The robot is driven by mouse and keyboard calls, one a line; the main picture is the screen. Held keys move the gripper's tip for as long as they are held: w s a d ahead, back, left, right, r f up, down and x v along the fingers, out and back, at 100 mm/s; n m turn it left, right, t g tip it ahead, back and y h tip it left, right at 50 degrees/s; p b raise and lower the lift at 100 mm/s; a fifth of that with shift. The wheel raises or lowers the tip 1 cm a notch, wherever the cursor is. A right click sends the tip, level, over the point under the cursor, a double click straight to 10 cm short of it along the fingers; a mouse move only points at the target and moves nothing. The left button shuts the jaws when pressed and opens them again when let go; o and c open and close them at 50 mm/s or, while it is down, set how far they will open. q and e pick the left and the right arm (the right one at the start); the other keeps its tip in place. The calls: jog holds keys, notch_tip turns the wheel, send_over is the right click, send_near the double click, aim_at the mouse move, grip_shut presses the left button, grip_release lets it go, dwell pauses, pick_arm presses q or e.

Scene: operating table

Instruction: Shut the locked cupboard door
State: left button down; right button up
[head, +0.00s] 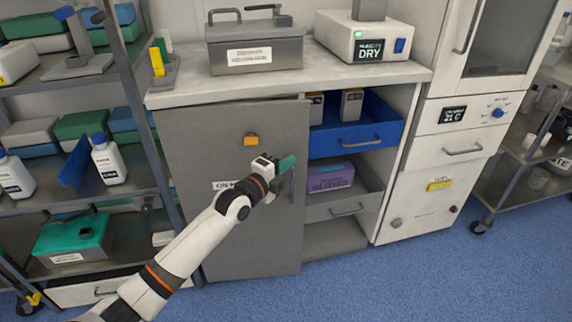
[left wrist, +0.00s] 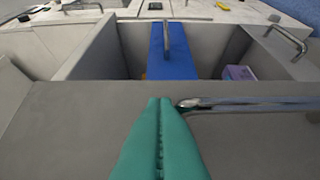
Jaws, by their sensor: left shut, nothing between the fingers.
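The grey cupboard door (head: 225,130) stands in front of the left part of the cabinet, with an orange lock piece (head: 251,140) near its top. The inside to the right of the door is exposed, so the door looks at least partly open. My left gripper (head: 286,164) has teal fingers, shut and empty, at the door's face near its right edge. In the left wrist view, the fingertips (left wrist: 160,101) are beside one end of the silver door handle (left wrist: 250,102); I cannot tell whether they touch it. My right gripper is not in view.
A blue drawer (head: 350,140) and a lower drawer with a purple box (head: 330,178) show in the cabinet. A metal case (head: 255,48) and a DRY device (head: 365,38) stand on the countertop (head: 185,97). Shelving (head: 140,90) flanks the left. Blue floor (head: 400,285) is clear at front right.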

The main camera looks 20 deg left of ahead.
pick_arm(q)
jog(key=shift+w+a+r, duration=0.1)
jog(key=shift+w+a, duration=0.1)
jog(key=shift+w, duration=0.2)
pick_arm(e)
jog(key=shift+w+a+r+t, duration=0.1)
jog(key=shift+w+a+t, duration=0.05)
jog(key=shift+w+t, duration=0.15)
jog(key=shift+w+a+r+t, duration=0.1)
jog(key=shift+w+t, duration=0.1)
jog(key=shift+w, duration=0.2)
